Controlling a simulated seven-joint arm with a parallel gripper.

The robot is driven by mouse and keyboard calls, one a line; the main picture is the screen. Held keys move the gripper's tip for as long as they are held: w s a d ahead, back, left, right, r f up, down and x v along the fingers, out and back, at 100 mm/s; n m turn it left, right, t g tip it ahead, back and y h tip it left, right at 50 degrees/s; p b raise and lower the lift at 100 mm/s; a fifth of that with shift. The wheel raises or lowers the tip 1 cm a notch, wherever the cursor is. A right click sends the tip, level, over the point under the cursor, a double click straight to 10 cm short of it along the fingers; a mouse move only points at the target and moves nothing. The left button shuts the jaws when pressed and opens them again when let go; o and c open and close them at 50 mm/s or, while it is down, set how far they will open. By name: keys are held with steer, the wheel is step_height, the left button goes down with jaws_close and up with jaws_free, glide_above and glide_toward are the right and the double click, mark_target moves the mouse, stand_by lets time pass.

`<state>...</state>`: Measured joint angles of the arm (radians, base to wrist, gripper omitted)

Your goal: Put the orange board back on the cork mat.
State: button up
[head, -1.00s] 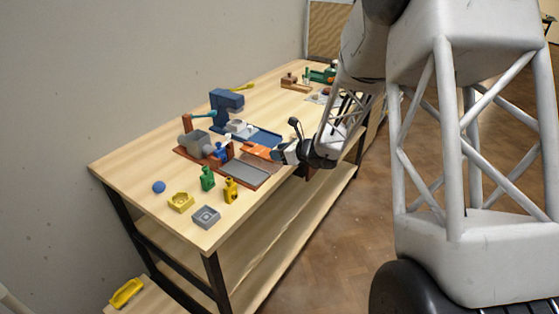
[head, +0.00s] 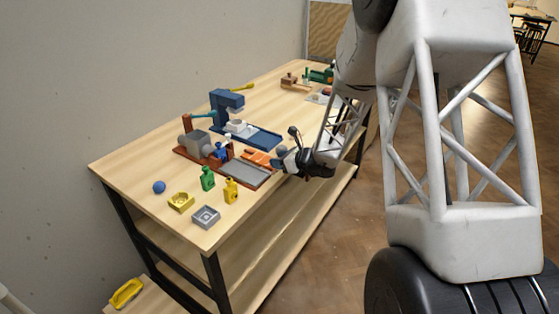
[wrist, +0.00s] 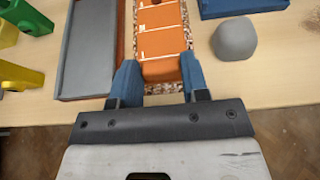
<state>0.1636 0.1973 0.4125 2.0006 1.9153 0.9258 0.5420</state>
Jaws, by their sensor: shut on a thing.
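The orange board (wrist: 162,30), marked with pale lines, is between the two blue fingers of my gripper (wrist: 158,84) in the wrist view. My gripper is shut on its near end. The speckled brown cork mat (wrist: 188,38) shows as a thin border along the board's sides and beyond its near end. The board lies over the mat, roughly lined up with it; whether it touches is hard to tell. In the head view the board (head: 258,157) is a small orange patch left of my gripper (head: 278,162), and the mat is too small to make out.
A grey tray with a brown rim (wrist: 66,62) lies close left of the board. A grey dome (wrist: 234,38) and a blue tray (wrist: 240,7) are at its right. Yellow (head: 230,190) and green (head: 207,178) pieces stand farther left. The table's front edge is close.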

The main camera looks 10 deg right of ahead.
steer(key=shift+f, duration=0.1)
steer(key=o, duration=0.9)
steer(key=shift+v, duration=1)
steer(key=v, duration=1)
